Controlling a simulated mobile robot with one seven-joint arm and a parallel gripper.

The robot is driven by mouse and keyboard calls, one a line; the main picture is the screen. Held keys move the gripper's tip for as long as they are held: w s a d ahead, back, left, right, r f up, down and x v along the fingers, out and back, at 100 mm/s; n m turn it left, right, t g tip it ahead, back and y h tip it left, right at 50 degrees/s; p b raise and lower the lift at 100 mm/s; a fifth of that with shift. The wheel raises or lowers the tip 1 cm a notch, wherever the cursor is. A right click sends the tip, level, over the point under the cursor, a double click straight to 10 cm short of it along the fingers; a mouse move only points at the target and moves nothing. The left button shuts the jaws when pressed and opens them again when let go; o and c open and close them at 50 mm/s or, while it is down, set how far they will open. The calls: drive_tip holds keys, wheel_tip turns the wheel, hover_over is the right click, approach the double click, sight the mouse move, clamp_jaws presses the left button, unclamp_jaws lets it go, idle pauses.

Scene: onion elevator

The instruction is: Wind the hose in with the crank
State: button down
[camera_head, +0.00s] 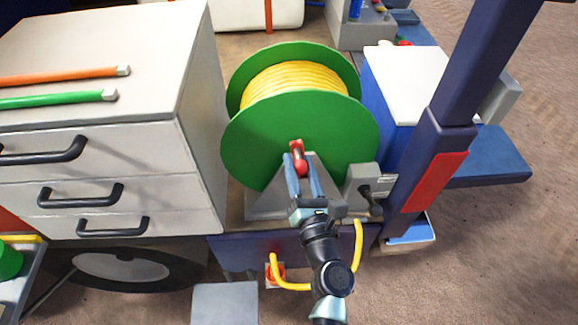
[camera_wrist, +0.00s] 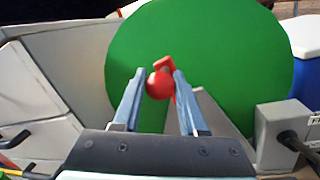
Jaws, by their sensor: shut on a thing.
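A green reel (camera_head: 330,135) wound with yellow hose (camera_head: 300,80) stands on a grey stand (camera_head: 265,203) on the vehicle bed. A red crank (camera_head: 296,146) with a round red knob (camera_wrist: 159,85) is at the middle of the reel's near face. My gripper (camera_head: 300,172) reaches up from below and is shut on the crank knob, with one finger on each side of it in the wrist view. A loose length of yellow hose (camera_head: 293,287) hangs in a loop below the bed edge, partly behind my arm.
A grey drawer cabinet (camera_head: 150,190) with black handles stands left of the reel. A small grey box with a black lever (camera_head: 366,190) is close on the right. A blue post (camera_head: 460,90) with a red panel rises farther right. A wheel is below left.

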drive_tip(key=shift+d+m, duration=1)
drive_tip(key=shift+m, duration=0.2)
drive_tip(key=shift+c, duration=2.3)
unclamp_jaws()
drive_tip(key=shift+s, duration=0.1)
drive_tip(key=s+d+f+b, duration=0.1)
drive_tip(key=s+b, duration=0.2)
drive_tip(key=s, duration=0.9)
drive_tip(key=shift+s+d+f, duration=0.15)
drive_tip(key=shift+s+d, duration=0.15)
